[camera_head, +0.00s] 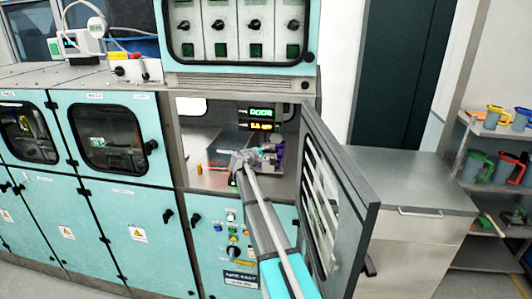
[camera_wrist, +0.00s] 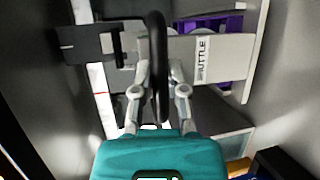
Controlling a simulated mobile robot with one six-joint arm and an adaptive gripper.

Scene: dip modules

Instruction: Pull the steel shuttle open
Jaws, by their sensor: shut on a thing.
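The steel shuttle (camera_wrist: 225,60) is a grey metal plate with a white label, partly readable as "SHUTTLE", in the wrist view. A black upright bar handle (camera_wrist: 158,28) stands in front of it. My gripper (camera_wrist: 160,82) has one finger on each side of this handle and is shut on it. In the head view my gripper (camera_head: 243,160) is inside the open compartment of the teal machine. There, my arm and gripper hide most of the shuttle and its handle.
The compartment's dark-framed door (camera_head: 345,185) stands open at the right, close beside my arm. A green and amber display (camera_head: 261,119) glows at the back of the compartment. A purple part (camera_wrist: 205,25) lies behind the shuttle. A steel cabinet (camera_head: 425,190) stands right of the door.

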